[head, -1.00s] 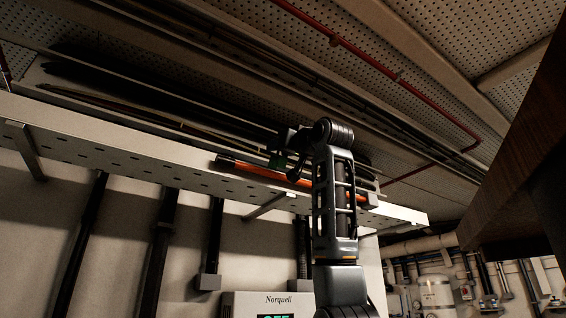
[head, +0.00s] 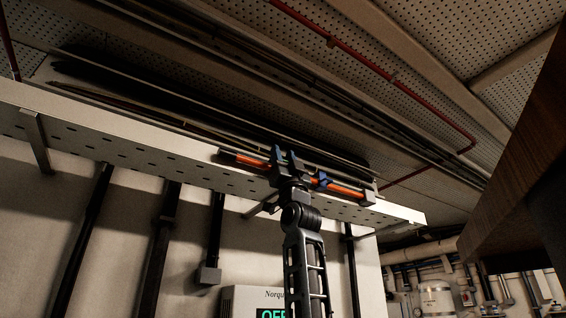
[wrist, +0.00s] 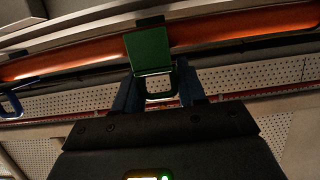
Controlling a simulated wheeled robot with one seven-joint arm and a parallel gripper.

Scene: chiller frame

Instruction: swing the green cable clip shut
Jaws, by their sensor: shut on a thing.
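The green cable clip (wrist: 148,52) shows in the wrist view as a flat green plate in front of the orange cable (wrist: 230,28), with a loop below it. In the head view only a bit of green (head: 288,157) shows between my fingers. My gripper (wrist: 158,88) is shut on the clip's lower loop, one blue finger on each side; in the head view my gripper (head: 286,160) is up at the cable under the tray. Whether the clip is fastened around the cable cannot be told.
A blue clip (head: 320,180) is on the orange cable right of my gripper; a blue clip also shows at the wrist view's left (wrist: 12,103). A dark wooden surface (head: 515,160) overhangs at the right.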

